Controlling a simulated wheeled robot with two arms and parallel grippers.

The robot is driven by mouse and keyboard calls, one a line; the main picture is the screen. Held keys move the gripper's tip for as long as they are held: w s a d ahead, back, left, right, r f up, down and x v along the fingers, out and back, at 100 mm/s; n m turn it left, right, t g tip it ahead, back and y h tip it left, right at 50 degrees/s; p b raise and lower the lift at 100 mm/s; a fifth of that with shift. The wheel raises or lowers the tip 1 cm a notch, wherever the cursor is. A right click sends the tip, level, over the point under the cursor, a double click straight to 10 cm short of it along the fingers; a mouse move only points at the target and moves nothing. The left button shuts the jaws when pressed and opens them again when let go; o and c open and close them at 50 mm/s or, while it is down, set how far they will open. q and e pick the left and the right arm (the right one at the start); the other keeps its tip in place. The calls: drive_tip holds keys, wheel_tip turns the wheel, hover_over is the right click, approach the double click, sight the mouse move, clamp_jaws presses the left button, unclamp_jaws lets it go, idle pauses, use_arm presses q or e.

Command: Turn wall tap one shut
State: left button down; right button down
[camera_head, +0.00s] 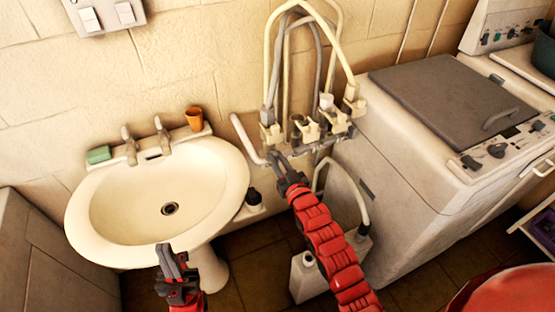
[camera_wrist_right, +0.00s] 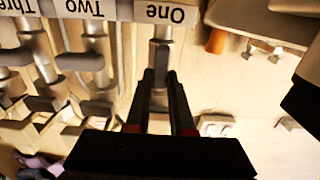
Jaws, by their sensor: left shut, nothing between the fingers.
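Wall tap one (camera_head: 270,133) is the leftmost cream tap in the row on the wall, right of the basin. In the right wrist view its grey stem (camera_wrist_right: 161,55) hangs by an upside-down label reading One (camera_wrist_right: 165,12). My right gripper (camera_head: 278,156) is just below and in front of this tap. Its fingers (camera_wrist_right: 160,76) are apart, one on each side of the grey stem; whether they press on it I cannot tell. My left gripper (camera_head: 168,250) is shut and empty in front of the basin's lower rim.
Several more taps (camera_head: 308,130) and looped hoses (camera_head: 300,10) crowd the right side. A white washbasin (camera_head: 215,220) with an orange cup (camera_head: 194,118) and green soap (camera_head: 99,155) is left. A washing machine (camera_head: 385,140) is right, a white jug (camera_head: 305,280) below.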

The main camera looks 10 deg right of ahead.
drive_tip(key=shift+f, duration=0.1)
idle(0.3)
drive_tip(key=shift+d+f+m+b, duration=0.1)
drive_tip(key=shift+d+m+b, duration=0.05)
drive_tip(key=shift+m+b, duration=0.75)
drive_tip(key=m+b, duration=0.4)
drive_tip(key=m, duration=0.1)
drive_tip(key=shift+w+d, duration=0.15)
drive_tip(key=shift+d, duration=0.1)
drive_tip(key=m+b, duration=0.1)
drive_tip(key=m, duration=0.1)
drive_tip(key=shift+d+m+b, duration=0.15)
drive_tip(key=shift+m+b, duration=0.2)
drive_tip(key=shift+m, duration=0.05)
drive_tip(key=shift+d+f+m+b, duration=0.1)
drive_tip(key=shift+f+m+b, duration=0.15)
drive_tip(key=shift+m, duration=1.8)
drive_tip(key=shift+f+m+b, duration=0.15)
drive_tip(key=shift+f+m, duration=0.05)
drive_tip(key=shift+m, duration=1.85)
